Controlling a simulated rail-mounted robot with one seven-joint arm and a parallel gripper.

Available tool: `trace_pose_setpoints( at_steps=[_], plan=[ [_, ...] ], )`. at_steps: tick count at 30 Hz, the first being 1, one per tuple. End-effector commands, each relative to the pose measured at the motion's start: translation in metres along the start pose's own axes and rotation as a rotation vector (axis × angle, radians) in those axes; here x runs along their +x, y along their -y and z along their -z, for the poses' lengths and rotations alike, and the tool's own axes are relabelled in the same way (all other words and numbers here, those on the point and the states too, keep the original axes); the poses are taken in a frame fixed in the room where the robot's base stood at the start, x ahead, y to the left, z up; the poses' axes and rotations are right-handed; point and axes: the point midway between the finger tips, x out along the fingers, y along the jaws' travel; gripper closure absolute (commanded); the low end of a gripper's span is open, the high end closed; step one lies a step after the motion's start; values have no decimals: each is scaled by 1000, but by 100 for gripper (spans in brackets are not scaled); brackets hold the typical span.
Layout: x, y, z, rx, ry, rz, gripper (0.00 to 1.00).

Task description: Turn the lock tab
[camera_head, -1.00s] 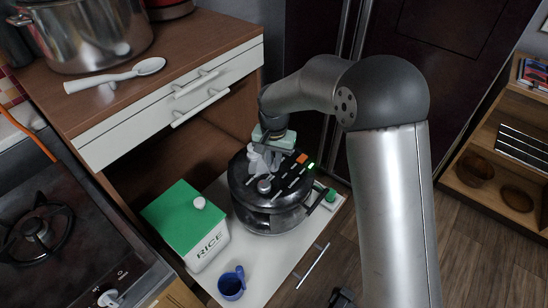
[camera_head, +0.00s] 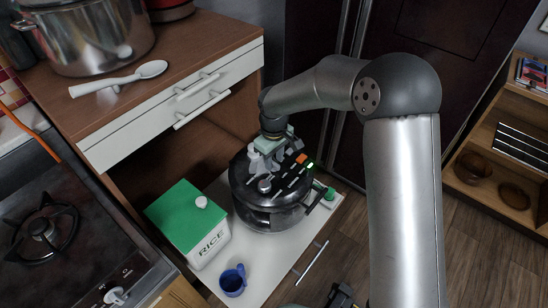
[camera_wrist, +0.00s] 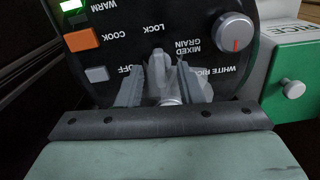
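The black round rice cooker (camera_head: 262,218) stands on the pulled-out white shelf. Its top panel (camera_wrist: 205,30) fills the wrist view, with LOCK, WARM, COOK and OFF labels, a silver knob (camera_wrist: 235,34), an orange COOK button (camera_wrist: 83,39) and a grey OFF button (camera_wrist: 97,74). A small grey tab (camera_wrist: 158,66), apparently the lock tab, stands near the LOCK label. My gripper (camera_wrist: 161,77) is over the panel, its two grey fingers apart on either side of the tab. Whether either finger touches it I cannot tell. In the head view my gripper (camera_head: 262,158) reaches the cooker's top.
A white rice box with a green lid (camera_head: 187,214) and a blue mug (camera_head: 232,281) stand left of and in front of the cooker on the shelf (camera_head: 262,258). A wooden counter with a drawer (camera_head: 172,103) overhangs behind left. Dark cabinet doors (camera_head: 420,60) stand behind.

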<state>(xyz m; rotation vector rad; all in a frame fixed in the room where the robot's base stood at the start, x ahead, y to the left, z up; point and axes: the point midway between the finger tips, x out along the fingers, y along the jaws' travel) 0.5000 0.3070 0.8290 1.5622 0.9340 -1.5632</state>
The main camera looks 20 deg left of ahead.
Motion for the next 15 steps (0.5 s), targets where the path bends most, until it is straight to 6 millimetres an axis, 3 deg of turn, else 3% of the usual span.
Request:
trace_pose_setpoints(
  at_steps=[15],
  plan=[
    [-53,0,0,1,-1,-1,67]
  ],
)
